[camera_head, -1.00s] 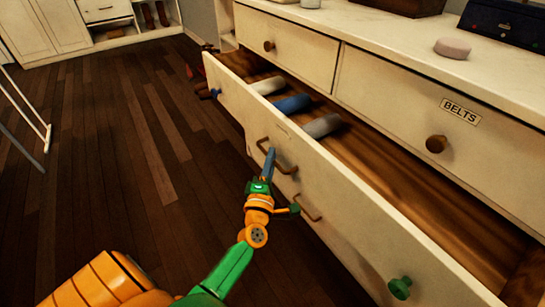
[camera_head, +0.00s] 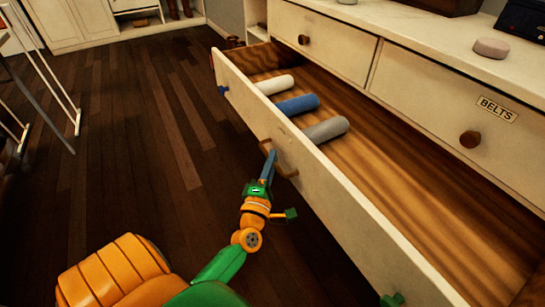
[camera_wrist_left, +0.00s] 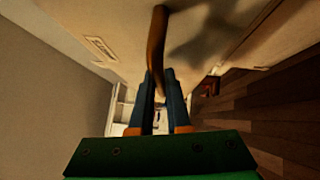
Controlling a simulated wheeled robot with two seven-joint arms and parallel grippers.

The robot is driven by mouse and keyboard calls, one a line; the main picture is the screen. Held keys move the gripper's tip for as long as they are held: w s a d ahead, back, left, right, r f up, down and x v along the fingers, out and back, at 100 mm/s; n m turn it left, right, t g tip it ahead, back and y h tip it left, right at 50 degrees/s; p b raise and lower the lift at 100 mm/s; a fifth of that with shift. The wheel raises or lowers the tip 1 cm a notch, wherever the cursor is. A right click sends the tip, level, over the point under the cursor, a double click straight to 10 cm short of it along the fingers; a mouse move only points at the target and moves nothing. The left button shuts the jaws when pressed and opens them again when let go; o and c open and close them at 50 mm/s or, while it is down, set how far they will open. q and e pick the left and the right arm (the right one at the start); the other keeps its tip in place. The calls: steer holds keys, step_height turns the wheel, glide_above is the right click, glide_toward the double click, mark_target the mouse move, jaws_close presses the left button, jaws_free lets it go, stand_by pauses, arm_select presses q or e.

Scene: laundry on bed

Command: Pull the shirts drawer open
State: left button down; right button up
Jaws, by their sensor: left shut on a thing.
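The wide drawer (camera_head: 345,210) below the top row stands well out from the dresser. Inside it lie a white roll (camera_head: 274,85), a blue roll (camera_head: 298,104) and a grey roll (camera_head: 326,130) of cloth, towards its far end. My left gripper (camera_head: 269,166) is at the brown bar handle (camera_head: 287,168) on the drawer's front. In the left wrist view, the blue fingers (camera_wrist_left: 160,95) are shut around the handle (camera_wrist_left: 157,40). A small label (camera_wrist_left: 101,47) on the front is too blurred to read.
Above the drawer are two shut top drawers, one with a BELTS label (camera_head: 497,109). A round pinkish thing (camera_head: 491,48) lies on the dresser top. A metal rack (camera_head: 50,85) stands at the left. The dark wooden floor (camera_head: 130,150) between is clear.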

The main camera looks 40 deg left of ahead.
arm_select(q)
steer(key=shift+f, duration=0.1)
steer(key=c, duration=0.9)
jaws_free()
arm_select(e)
steer(key=shift+s, duration=0.15)
arm_select(q)
steer(key=v, duration=0.7)
arm_select(e)
steer(key=shift+s+d, duration=0.1)
steer(key=shift+s, duration=0.05)
